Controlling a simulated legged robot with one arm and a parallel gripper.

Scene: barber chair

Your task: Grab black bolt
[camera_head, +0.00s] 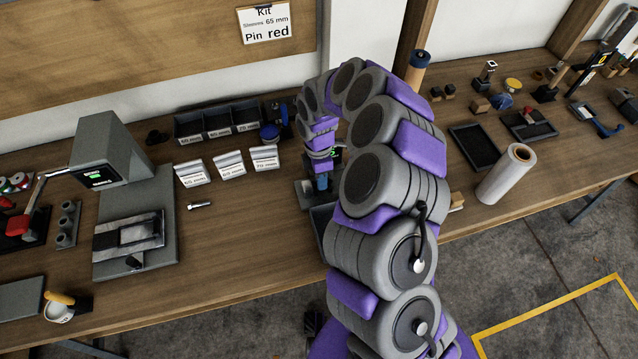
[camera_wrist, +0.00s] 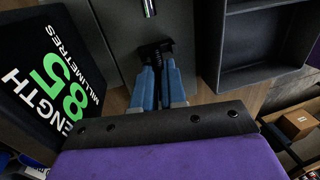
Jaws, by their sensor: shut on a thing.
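In the wrist view the two blue fingers of my gripper (camera_wrist: 160,84) are shut on a black bolt (camera_wrist: 156,49). Its wide black end shows just beyond the fingertips and its dark shaft runs back between them. The bolt is in front of a grey plate (camera_wrist: 118,22); I cannot tell whether it touches the plate. In the head view my gripper (camera_head: 321,182) is low over the bench behind my arm, and the bolt cannot be made out there.
A dark tray (camera_wrist: 225,50) is close on the right. A silver bolt (camera_head: 200,206) lies on the wooden bench (camera_head: 250,240). A white roll (camera_head: 506,174) stands right of my arm.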

